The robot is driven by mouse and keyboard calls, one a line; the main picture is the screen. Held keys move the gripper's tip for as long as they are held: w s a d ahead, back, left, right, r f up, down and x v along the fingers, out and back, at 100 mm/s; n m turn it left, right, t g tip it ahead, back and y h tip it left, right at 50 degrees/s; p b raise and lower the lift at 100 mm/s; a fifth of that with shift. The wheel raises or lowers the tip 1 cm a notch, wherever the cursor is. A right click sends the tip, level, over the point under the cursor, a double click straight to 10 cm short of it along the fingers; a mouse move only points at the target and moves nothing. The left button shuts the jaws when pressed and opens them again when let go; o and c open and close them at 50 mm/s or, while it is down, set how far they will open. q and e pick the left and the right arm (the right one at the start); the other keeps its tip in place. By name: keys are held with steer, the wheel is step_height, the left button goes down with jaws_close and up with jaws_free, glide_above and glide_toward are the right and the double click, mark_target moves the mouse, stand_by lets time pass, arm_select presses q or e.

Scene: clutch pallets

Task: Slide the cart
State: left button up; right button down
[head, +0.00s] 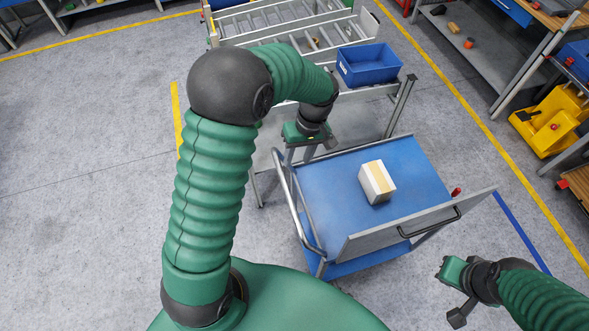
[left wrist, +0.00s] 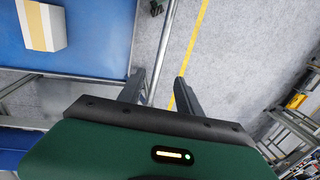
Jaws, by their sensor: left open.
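The cart (head: 325,188) has a blue top deck, a lower blue shelf, a silver tube handle (head: 291,205) at its left end and a grey side panel at the front. Its deck also shows in the left wrist view (left wrist: 95,30). My left gripper (head: 299,154) is open, pointing down at the far end of the handle. In the left wrist view, the handle tube (left wrist: 158,52) runs between the two fingers, with gaps visible; contact cannot be told. My right gripper (head: 452,292) is right of the cart's front, apart from it; its jaw opening is unclear.
A white box with a tan stripe (head: 377,182) sits on the deck. Behind the cart stands a roller rack (head: 285,22) and a blue bin (head: 369,63). Shelves and a yellow bin (head: 552,120) stand at right. The floor to the left is clear.

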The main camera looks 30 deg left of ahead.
mark_target(287, 189)
arm_select(q)
steer(key=f+p, duration=0.1)
steer(key=f, duration=0.4)
steer(key=s+a+f+p, duration=0.1)
steer(key=f, duration=0.4)
steer(key=s+f+p, duration=0.1)
steer(key=f+p, duration=0.1)
steer(key=f, duration=0.3)
steer(key=shift+s+a, duration=0.1)
steer(key=shift+a, duration=0.05)
steer(key=shift+s+a+f, duration=0.1)
steer(key=shift+s+f, duration=0.1)
steer(key=shift+s, duration=0.05)
steer(key=shift+s+a, duration=0.2)
steer(key=shift+f, duration=0.15)
steer(key=shift+w+a+f, duration=0.1)
steer(key=shift+w, duration=0.15)
steer(key=c, duration=0.4)
jaws_close()
arm_select(e)
steer(key=v, duration=0.4)
steer(key=shift+w+a+r, duration=0.1)
steer(key=shift+w+r, duration=0.05)
